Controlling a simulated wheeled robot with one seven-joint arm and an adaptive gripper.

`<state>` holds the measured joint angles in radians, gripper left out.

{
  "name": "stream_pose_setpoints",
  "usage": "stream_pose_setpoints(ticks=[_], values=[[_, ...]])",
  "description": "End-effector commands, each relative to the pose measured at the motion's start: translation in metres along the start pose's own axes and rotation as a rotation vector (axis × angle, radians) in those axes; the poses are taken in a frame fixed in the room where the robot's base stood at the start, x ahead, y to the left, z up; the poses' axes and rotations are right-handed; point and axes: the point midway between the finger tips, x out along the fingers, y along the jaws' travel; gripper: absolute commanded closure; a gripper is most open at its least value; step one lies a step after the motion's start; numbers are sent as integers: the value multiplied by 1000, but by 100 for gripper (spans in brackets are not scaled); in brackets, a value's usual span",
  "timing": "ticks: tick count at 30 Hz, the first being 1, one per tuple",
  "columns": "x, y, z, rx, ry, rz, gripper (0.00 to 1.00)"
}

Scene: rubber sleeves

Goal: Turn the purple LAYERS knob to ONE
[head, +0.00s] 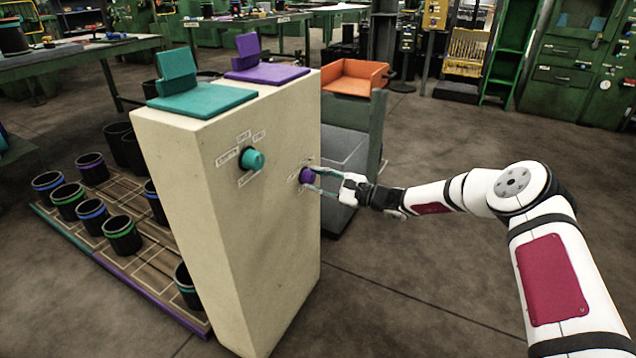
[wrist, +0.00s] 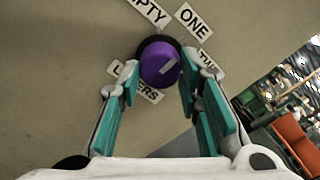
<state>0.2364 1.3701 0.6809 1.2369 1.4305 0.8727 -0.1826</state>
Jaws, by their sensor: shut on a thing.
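The purple LAYERS knob (head: 306,175) sits on the side of the cream cabinet (head: 255,250). In the wrist view the knob (wrist: 158,62) has a pale pointer line on its face, slanting up to the right, roughly towards the partly hidden TWO label (wrist: 207,60). The ONE label (wrist: 194,20) is above right of the knob, and the EMPTY label (wrist: 150,10) is above it, cut by the frame. The LAYERS label below is partly covered by a finger. My gripper (head: 314,182) is shut on the knob, one teal-padded finger on each side.
A teal knob (head: 253,159) with its own labels is to the left on the same cabinet. Teal (head: 200,98) and purple (head: 268,72) flap-like pieces stand on top. An orange tray (head: 355,75) on a grey bin is just behind. Open floor lies below my arm.

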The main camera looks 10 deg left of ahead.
Motion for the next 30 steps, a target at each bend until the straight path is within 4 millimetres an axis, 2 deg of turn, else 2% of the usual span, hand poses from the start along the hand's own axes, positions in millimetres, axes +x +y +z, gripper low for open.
stream_pose_setpoints(ticks=[19, 20, 22, 30], values=[[0, 1, -1, -57, 2, 2, 96], [0, 1, -1, -56, 2, 2, 64], [0, 1, -1, -56, 2, 2, 48], [0, 0, 0, -56, 1, 1, 48]])
